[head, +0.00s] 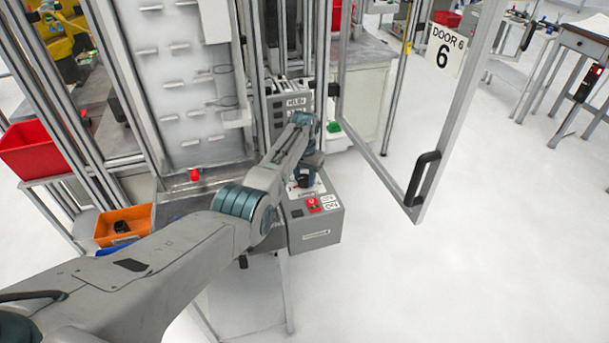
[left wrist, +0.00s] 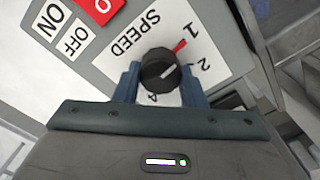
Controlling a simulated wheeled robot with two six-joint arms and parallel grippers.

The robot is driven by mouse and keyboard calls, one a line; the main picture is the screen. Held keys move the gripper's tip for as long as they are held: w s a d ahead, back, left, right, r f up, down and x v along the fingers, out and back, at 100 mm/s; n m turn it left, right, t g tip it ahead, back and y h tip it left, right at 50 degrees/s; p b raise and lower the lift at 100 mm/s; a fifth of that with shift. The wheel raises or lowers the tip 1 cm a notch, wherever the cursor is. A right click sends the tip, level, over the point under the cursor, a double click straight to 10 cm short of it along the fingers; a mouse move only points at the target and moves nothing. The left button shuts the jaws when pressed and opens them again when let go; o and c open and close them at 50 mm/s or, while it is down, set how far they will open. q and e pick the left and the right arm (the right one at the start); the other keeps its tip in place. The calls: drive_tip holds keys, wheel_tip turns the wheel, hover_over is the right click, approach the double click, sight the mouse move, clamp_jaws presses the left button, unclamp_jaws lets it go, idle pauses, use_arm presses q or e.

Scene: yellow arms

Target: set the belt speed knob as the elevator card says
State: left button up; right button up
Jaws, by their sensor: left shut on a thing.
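The black speed knob (left wrist: 159,70) sits on the control box's white SPEED plate (left wrist: 135,35). The numbers 1, 2 and, partly covered, what looks like 4 show around it. A white line on the knob points up and right, roughly toward the 2; a red mark lies beside the 1. My left gripper (left wrist: 160,85) is shut on the knob, one blue finger on each side. In the head view my left gripper (head: 304,180) is over the control box (head: 316,227) and hides most of the knob. I cannot make out an elevator card.
A red button (head: 312,203) and ON and OFF labels are on the box. A grey panel (head: 297,103) with small lettering stands behind. An open door frame with a black handle (head: 422,178) is at right. An orange bin (head: 124,226) and a red bin (head: 31,150) are at left.

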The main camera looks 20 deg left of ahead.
sight(304, 176)
use_arm(q)
drive_tip(key=shift+n, duration=0.4)
drive_tip(key=o, duration=1)
wheel_tip(304, 176, up, 11)
drive_tip(key=b, duration=0.2)
drive_tip(key=shift+b, duration=0.3)
